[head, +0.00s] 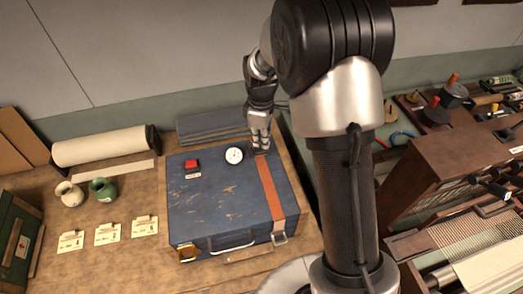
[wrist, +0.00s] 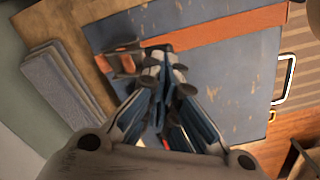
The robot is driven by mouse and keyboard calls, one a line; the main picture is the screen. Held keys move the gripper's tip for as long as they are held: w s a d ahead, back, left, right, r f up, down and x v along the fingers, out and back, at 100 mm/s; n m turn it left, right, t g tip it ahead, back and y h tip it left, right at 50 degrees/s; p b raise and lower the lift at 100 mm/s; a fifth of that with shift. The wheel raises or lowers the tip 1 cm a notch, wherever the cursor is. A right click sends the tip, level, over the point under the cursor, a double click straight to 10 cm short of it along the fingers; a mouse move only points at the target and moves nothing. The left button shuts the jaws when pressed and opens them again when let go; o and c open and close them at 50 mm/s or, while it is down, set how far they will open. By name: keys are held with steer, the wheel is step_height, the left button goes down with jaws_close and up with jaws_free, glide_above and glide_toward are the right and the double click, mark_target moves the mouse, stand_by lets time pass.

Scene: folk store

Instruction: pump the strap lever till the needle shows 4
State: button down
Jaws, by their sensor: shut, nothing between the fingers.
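A blue case (head: 210,205) lies on the table with an orange strap (head: 269,187) across its right side; the strap also shows in the wrist view (wrist: 225,27). A white round gauge (head: 234,155) sits left of the strap's far end; its needle is too small to read. My gripper (head: 261,146) is shut and empty at the strap's far end, over the case's back edge. In the wrist view my fingertips (wrist: 158,58) are together beside metal and orange fittings (wrist: 124,62), probably the strap lever. The fingers partly hide this spot, and I cannot tell if they touch it.
A red button (head: 191,163) is left of the gauge. Folded grey cloth (head: 209,126) lies behind the case. Two small jars (head: 102,190), paper cards (head: 107,234) and a pale roll (head: 100,146) are at left. A wooden loom (head: 440,170) stands at right.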

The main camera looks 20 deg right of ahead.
mark_target(262, 150)
steer(key=shift+s+f+b, duration=0.25)
steer(key=shift+f+b, duration=0.65)
steer(key=shift+f, duration=0.45)
steer(key=shift+s+f+b, duration=0.2)
steer(key=shift+f+b, duration=0.65)
steer(key=shift+f, duration=0.5)
steer(key=shift+w+r, duration=0.1)
step_height(262, 150, up, 9)
steer(key=p, duration=0.6)
steer(key=shift+p, duration=0.3)
